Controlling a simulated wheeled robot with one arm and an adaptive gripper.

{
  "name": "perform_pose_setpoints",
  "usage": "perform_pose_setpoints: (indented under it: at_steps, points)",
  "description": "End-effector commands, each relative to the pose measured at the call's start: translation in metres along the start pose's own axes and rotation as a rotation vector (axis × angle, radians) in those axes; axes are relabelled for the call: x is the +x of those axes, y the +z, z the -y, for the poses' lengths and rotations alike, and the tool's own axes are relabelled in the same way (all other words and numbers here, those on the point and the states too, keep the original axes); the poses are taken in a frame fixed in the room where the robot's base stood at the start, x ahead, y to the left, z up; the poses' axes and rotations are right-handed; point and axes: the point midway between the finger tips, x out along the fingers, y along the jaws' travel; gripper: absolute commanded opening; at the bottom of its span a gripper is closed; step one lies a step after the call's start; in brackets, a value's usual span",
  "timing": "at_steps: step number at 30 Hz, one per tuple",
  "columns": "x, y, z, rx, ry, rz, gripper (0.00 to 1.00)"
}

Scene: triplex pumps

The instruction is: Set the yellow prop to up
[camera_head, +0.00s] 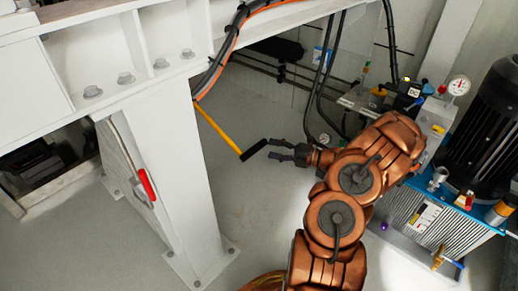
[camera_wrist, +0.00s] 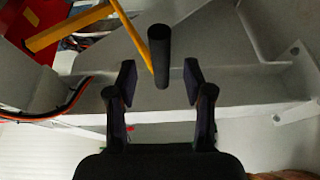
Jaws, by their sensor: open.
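The yellow prop (camera_head: 219,129) is a thin yellow bar with a black grip (camera_head: 254,150) at its free end. In the head view it slopes down to the right from the white frame. In the wrist view the yellow bar (camera_wrist: 135,35) runs from the upper left and the black grip (camera_wrist: 159,56) points toward the camera. My gripper (camera_head: 271,149) is open, just right of the grip. In the wrist view my gripper (camera_wrist: 159,85) has a finger on each side of the grip's lower end, with gaps visible. I cannot tell how deep the grip sits between them.
A white steel frame with a thick post (camera_head: 165,170) stands at the left, with a red handle (camera_head: 147,184) on it. Black and orange cables (camera_head: 225,55) hang by the prop's upper end. A blue hydraulic unit (camera_head: 415,215) with a black motor (camera_head: 485,125) stands at the right. The grey floor between is clear.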

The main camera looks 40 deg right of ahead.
Motion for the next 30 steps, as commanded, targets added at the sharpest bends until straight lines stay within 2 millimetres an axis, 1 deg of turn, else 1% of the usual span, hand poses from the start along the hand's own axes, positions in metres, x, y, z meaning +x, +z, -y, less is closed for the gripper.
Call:
perform_pose_setpoints:
  at_steps: [1, 6, 12, 16, 24, 30]
  points:
    - [0.009, -0.001, 0.003, 0.000, 0.001, -0.005, 0.52]
    - [0.034, -0.002, 0.003, 0.000, 0.000, -0.005, 0.52]
    - [0.054, -0.001, 0.002, 0.000, -0.001, -0.001, 0.52]
    - [0.059, -0.001, 0.001, -0.001, -0.001, 0.000, 0.52]
    - [0.059, 0.001, 0.000, -0.001, -0.001, 0.002, 0.52]
    - [0.059, 0.000, 0.000, -0.001, -0.001, 0.002, 0.31]
